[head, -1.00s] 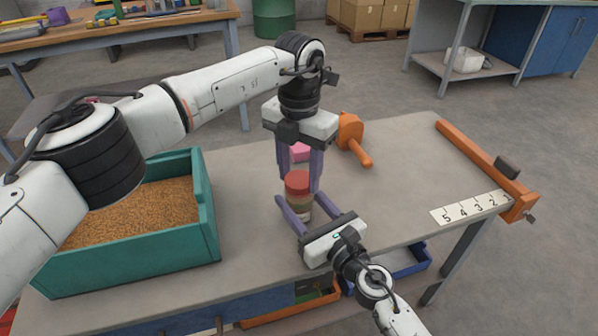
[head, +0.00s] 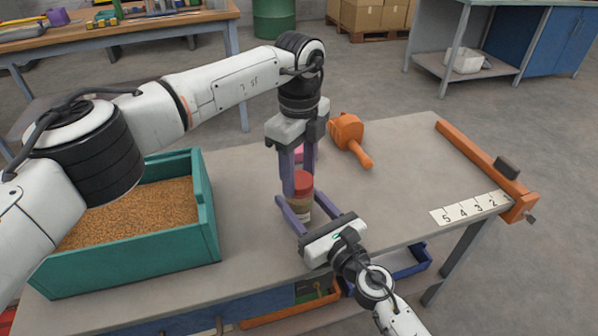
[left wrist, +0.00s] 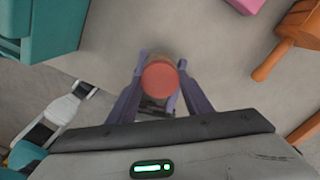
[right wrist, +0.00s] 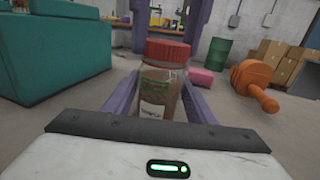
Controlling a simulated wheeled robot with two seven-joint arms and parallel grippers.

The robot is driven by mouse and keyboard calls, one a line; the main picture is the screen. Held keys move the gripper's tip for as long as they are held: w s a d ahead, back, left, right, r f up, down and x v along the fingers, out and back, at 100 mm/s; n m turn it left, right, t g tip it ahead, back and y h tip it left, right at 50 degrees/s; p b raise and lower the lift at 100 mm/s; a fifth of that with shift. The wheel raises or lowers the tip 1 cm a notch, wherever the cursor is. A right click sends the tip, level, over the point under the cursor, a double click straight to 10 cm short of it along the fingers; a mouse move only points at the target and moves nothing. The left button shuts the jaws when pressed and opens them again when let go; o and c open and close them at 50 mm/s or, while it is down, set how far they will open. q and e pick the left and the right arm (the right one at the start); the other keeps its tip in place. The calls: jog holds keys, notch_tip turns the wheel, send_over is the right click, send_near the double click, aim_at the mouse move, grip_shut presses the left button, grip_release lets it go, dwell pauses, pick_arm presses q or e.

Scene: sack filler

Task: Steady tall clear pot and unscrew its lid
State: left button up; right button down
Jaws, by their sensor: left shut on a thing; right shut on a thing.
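The tall clear pot (head: 301,208) stands upright on the table with brownish contents; a label shows on its front in the right wrist view (right wrist: 158,103). Its red lid (head: 303,186) sits on top and also shows in the left wrist view (left wrist: 160,82). My left gripper (head: 301,181) points down from above and is shut on the lid, one finger on each side. My right gripper (head: 301,200) comes in low from the front and is shut on the pot's body below the lid. The left fingers partly hide the lid in the head view.
A teal bin (head: 212,235) of grain stands left of the pot. Behind the pot lie a pink block (right wrist: 202,78) and an orange tool with a handle (head: 348,135). An orange bar (head: 480,160) and a number strip (head: 468,208) lie at right. The table's right middle is clear.

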aim_at(299, 179)
pick_arm(q)
jog(key=shift+r, duration=0.15)
dwell(0.3)
jog(key=shift+r, duration=0.95)
jog(key=shift+r, duration=2.05)
pick_arm(e)
jog(key=c, duration=0.7)
grip_release()
